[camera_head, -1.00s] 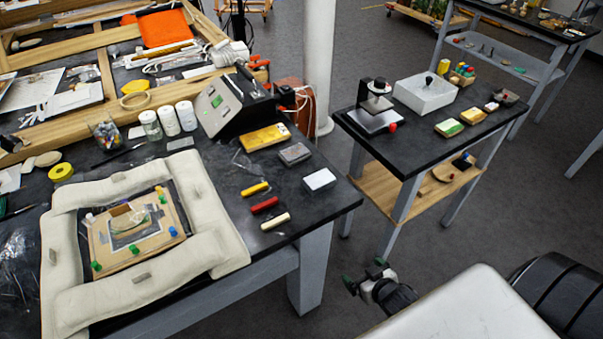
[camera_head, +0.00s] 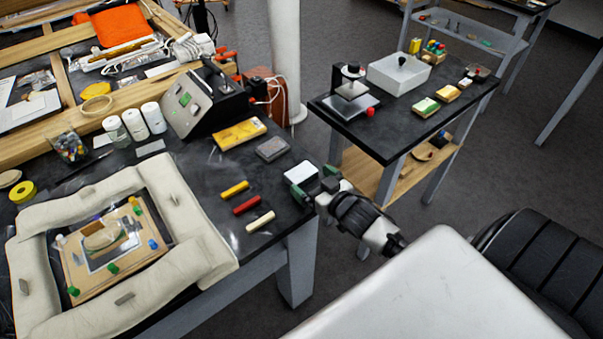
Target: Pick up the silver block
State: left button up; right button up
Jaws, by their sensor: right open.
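A grey, silver-looking block (camera_head: 272,149) lies flat on the black worktable (camera_head: 215,165), below the yellow box near the table's right side. A white block (camera_head: 299,172) lies just in front and to the right of it. My right gripper (camera_head: 314,184) is at the table's right edge, with its green-tipped fingers apart beside the white block. It is empty, and the grey block lies beyond it to the upper left. I cannot tell whether a fingertip touches the white block. My left gripper is not in view.
A yellow box (camera_head: 239,133) lies behind the grey block. Yellow, red and cream sticks (camera_head: 246,205) lie to the left of my gripper. A padded frame (camera_head: 205,232) fills the table's front left. A second table (camera_head: 376,137) stands to the right across a gap.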

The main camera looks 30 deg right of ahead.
aim_at(302, 172)
jog(key=w, duration=0.4)
jog(key=shift+a+f, duration=0.15)
jog(key=shift+a, duration=0.1)
jog(key=shift+s, duration=0.1)
jog(key=c, duration=0.9)
jog(key=shift+c, duration=0.2)
jog(key=shift+r, duration=0.2)
